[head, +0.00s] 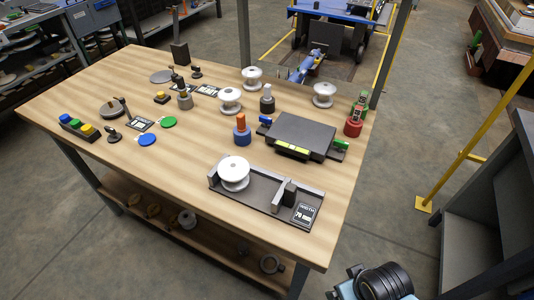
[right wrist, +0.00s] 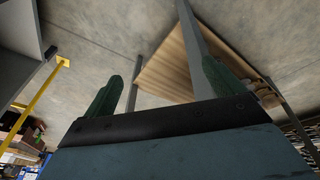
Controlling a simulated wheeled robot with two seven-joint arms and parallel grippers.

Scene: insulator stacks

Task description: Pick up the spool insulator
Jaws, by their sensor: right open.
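Several white spool insulators stand on the wooden table (head: 190,150). One spool insulator (head: 234,171) stands in a grey tray (head: 265,199) at the table's near side. Others stand farther back: one spool insulator (head: 230,98) near the middle, one spool insulator (head: 252,77) behind it, and one spool insulator (head: 324,94) to the right. My right gripper (right wrist: 161,70) shows in the right wrist view with its two green fingers apart and nothing between them. It is away from the table, which appears beyond the fingers. My left gripper is in neither view.
A dark flat fixture (head: 297,137) stands behind the tray. A red-based stack (head: 354,122) and a blue-based piece (head: 242,133) stand near it. Colored discs and buttons lie to the left. A yellow rail (head: 462,155) and a grey shelf (head: 485,195) stand right of the table.

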